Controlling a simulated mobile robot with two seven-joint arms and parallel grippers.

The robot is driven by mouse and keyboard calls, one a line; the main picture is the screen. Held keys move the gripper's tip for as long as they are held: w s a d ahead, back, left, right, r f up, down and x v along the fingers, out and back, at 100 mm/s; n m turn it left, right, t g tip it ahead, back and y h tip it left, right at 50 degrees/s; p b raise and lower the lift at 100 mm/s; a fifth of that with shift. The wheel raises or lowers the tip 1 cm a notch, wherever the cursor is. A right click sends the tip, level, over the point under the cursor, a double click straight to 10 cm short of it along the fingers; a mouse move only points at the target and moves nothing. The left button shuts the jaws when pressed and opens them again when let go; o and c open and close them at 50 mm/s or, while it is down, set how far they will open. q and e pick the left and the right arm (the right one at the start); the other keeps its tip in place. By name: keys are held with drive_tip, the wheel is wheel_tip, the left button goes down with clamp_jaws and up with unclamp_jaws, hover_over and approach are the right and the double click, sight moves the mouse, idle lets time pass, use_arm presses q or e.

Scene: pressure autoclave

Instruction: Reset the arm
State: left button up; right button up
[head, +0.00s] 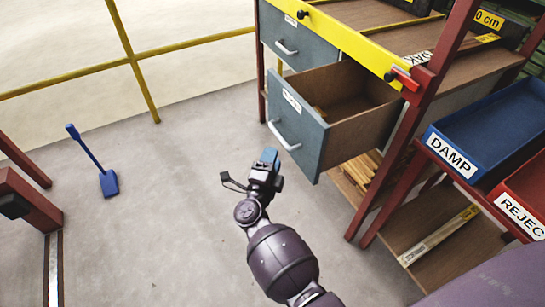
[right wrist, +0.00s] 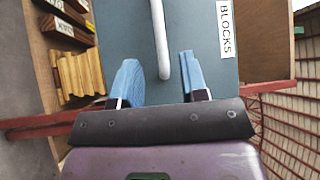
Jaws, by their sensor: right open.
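My right gripper (head: 268,156) is open and empty in the head view, just in front of and below the handle of the open grey drawer (head: 305,135). In the right wrist view, the blue fingers of the gripper (right wrist: 160,80) are spread apart. The pale drawer handle (right wrist: 160,40) lies between them in the picture, with no visible grip on it. The drawer front (right wrist: 195,25) bears the label BLOCKS. My right arm reaches up from the bottom of the head view. My left gripper is out of view.
A shut grey drawer (head: 296,42) sits above the open one. Blue DAMP (head: 490,125) and red REJECT (head: 525,190) trays stand at the right. Wooden pieces (right wrist: 80,75) lie on a lower shelf.

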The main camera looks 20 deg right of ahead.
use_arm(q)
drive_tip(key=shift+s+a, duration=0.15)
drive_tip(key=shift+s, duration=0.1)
use_arm(e)
drive_tip(key=shift+s+a+f, duration=0.1)
drive_tip(key=shift+s+a, duration=0.15)
drive_tip(key=shift+s, duration=0.05)
drive_tip(key=w+a+r+n+t+y, duration=0.4)
drive_tip(key=a+r+n+t+y, duration=0.15)
drive_tip(key=n+y, duration=0.3)
drive_tip(key=s+r+n+g+y+p, duration=0.1)
drive_tip(key=s+r+n+y+p, duration=0.2)
drive_tip(key=s+n+y, duration=0.5)
use_arm(q)
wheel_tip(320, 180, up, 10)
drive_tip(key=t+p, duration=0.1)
drive_tip(key=p, duration=0.7)
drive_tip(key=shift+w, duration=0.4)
use_arm(e)
drive_tip(key=s+d+f+n+g+h, duration=0.1)
drive_tip(key=s+d+n+g, duration=0.1)
drive_tip(key=s, duration=0.8)
drive_tip(key=s+d+f+n+g+h, duration=0.1)
drive_tip(key=s+d+f+n+g, duration=0.1)
drive_tip(key=s+d, duration=0.4)
drive_tip(key=s+d+f+n+g+h, duration=0.2)
drive_tip(key=s+d+n+g, duration=0.2)
drive_tip(key=s, duration=1.1)
drive_tip(key=shift+s+d+n, duration=0.35)
drive_tip(key=shift+d+n, duration=0.2)
